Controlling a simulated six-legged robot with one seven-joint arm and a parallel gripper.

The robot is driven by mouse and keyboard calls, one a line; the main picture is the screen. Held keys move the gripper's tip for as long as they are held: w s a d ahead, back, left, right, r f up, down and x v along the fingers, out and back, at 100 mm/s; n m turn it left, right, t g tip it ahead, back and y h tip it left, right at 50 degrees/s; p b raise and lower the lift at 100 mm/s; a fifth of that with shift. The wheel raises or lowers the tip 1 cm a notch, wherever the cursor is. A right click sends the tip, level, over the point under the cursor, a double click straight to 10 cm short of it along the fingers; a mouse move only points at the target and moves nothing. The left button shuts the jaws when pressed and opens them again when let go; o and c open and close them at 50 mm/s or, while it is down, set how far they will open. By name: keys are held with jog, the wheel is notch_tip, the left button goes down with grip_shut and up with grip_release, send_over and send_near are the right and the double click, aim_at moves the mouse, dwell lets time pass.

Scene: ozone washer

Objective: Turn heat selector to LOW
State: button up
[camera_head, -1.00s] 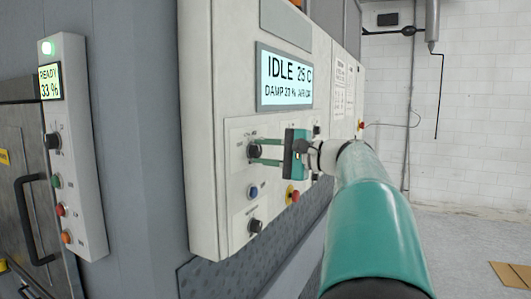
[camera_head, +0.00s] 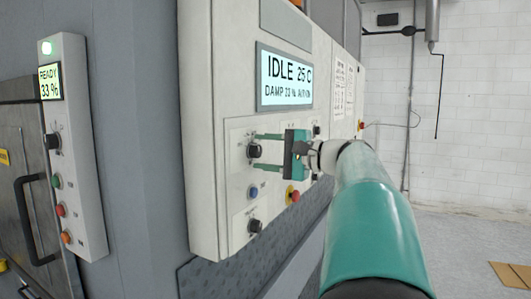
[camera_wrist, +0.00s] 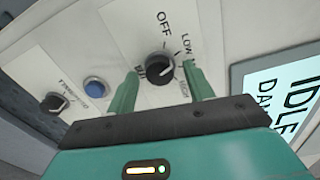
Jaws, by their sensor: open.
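The heat selector (camera_head: 254,150) is a black round knob on the white control panel. In the wrist view the knob (camera_wrist: 160,66) has OFF, LOW and HIGH lettered around it, with LOW at its upper right. A light line shows on its face, but I cannot tell which label it points to. My gripper (camera_head: 257,152) is open, with one green finger above the knob and one below it. In the wrist view the fingers of my gripper (camera_wrist: 160,69) stand on either side of the knob, with gaps between them and it.
A lit display (camera_head: 286,78) reading IDLE 25 C sits above the knob.

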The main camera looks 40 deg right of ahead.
jog(key=v, duration=1.3)
jog(key=shift+s, duration=0.4)
jog(key=w+a+f+n+g, duration=0.2)
jog(key=w+a+f+g, duration=0.15)
jog(key=a+f, duration=0.5)
jog(key=w+a+f+n+g, duration=0.2)
jog(key=a+f+g, duration=0.3)
jog(key=a, duration=0.7)
jog(key=s+a+f+n+g+h, duration=0.1)
jog(key=s+a+f+n+h, duration=0.2)
jog(key=a+f, duration=0.4)
jog(key=s+a+f+n+g+h, duration=0.1)
jog(key=s+a+f+n+h, duration=0.2)
jog(key=f, duration=0.9)
jog(key=s+a+n, duration=0.3)
jog(key=a+n, duration=0.2)
jog(key=shift+a+f, duration=0.25)
jog(key=shift+f, duration=0.15)
jog(key=shift+g, duration=0.25)
